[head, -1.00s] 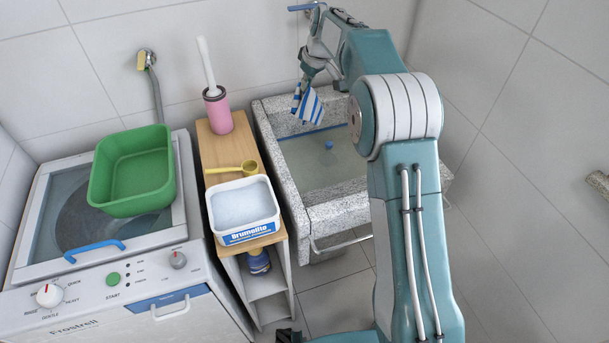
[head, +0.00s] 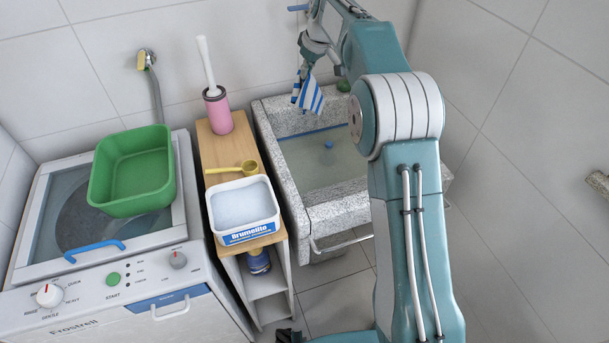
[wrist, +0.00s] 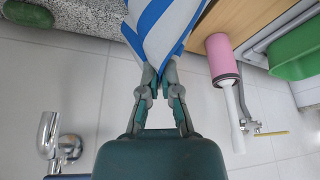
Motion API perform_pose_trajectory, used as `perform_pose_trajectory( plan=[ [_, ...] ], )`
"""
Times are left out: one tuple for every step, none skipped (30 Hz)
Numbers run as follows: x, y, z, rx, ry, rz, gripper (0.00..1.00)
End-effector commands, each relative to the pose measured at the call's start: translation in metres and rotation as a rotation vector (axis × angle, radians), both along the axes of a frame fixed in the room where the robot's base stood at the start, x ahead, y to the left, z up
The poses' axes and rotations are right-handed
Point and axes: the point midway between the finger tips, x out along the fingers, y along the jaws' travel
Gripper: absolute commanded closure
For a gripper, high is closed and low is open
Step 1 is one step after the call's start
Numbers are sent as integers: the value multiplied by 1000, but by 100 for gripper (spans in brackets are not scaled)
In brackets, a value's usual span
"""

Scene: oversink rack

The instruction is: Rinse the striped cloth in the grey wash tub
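The blue-and-white striped cloth (head: 308,96) hangs from my gripper (head: 305,72) above the back part of the grey speckled wash tub (head: 337,207). The tub holds cloudy water (head: 325,170) with a small blue thing in it. In the wrist view, the fingertips of my gripper (wrist: 160,88) are closed on the bunched end of the striped cloth (wrist: 165,30). The cloth's lower edge shows above the water in the head view. The tub's right side is hidden behind my arm. The tub's rim (wrist: 80,51) shows at the upper left of the wrist view.
A green soap (head: 343,86) sits at the tub's back edge. Left of the tub, a wooden shelf (head: 214,150) bears a pink brush holder (head: 218,112), a yellow scoop (head: 232,169) and a white powder box (head: 249,235). A green basin (head: 132,205) stands on the washing machine. A tap (wrist: 62,147) is near my gripper.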

Motion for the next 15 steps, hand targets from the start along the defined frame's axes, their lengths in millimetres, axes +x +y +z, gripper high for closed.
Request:
perform_pose_trajectory(
  plan=[
    [1, 0, 5, 0, -3, -1, 100],
    [0, 0, 8, 0, -3, -1, 100],
    [0, 0, 11, 1, -2, 0, 100],
    [0, 0, 14, 1, -2, 0, 100],
    [0, 0, 16, 0, -3, -1, 100],
    [0, 0, 19, 1, -2, -1, 100],
    [0, 0, 22, 1, -2, 0, 100],
    [0, 0, 25, 1, -2, 0, 100],
    [1, 0, 28, 1, -2, 0, 100],
    [0, 0, 31, 1, -2, 0, 100],
    [0, 0, 33, 1, -2, 0, 100],
    [1, 0, 36, 1, -2, 0, 100],
    [1, 0, 39, 1, -2, 0, 100],
    [1, 0, 41, 1, -2, 0, 100],
    [0, 0, 43, 0, -1, 0, 100]
  ],
)
